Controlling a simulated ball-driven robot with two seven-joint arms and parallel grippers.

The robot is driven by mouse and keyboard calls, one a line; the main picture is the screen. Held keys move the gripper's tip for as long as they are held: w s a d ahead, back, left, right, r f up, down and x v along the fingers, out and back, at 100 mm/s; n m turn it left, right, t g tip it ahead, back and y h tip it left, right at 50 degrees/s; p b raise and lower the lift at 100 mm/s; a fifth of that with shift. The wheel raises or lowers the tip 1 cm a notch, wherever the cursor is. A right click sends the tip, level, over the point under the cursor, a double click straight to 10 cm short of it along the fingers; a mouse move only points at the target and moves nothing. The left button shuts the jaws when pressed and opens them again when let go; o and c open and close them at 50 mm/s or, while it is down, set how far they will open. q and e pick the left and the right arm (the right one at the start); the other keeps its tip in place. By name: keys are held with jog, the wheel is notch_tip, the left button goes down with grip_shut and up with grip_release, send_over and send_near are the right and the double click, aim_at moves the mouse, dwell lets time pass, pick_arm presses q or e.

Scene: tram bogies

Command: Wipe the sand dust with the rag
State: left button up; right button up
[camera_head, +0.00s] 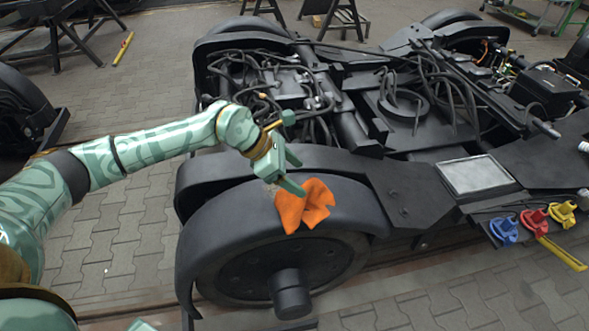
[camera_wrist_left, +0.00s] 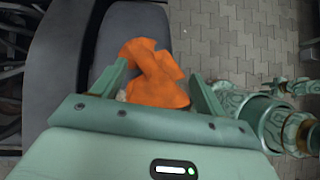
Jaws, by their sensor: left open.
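The orange rag (camera_head: 305,205) lies crumpled on the black curved wheel cover (camera_head: 235,207) of the bogie. My left gripper (camera_head: 288,174) is open just above and beside the rag, at its upper left. In the left wrist view the rag (camera_wrist_left: 157,75) shows between the two spread fingers and is not gripped. A small pale patch, perhaps the sand dust (camera_head: 268,186), shows by the left finger on the cover; most of it is hidden. A pale spot also shows beside the rag in the wrist view. A patterned arm of mine shows at the right there, its jaws unclear.
Hoses and metal parts of the bogie (camera_head: 340,110) rise behind the cover. A light metal panel (camera_head: 475,174) lies on the frame at right. Blue (camera_head: 503,230), red (camera_head: 534,220) and yellow (camera_head: 563,213) pieces sit by the near right edge. Paved floor (camera_head: 130,240) is open at left.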

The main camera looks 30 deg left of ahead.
pick_arm(q)
jog(key=shift+f, duration=0.8)
jog(key=shift+c, duration=0.5)
grip_shut()
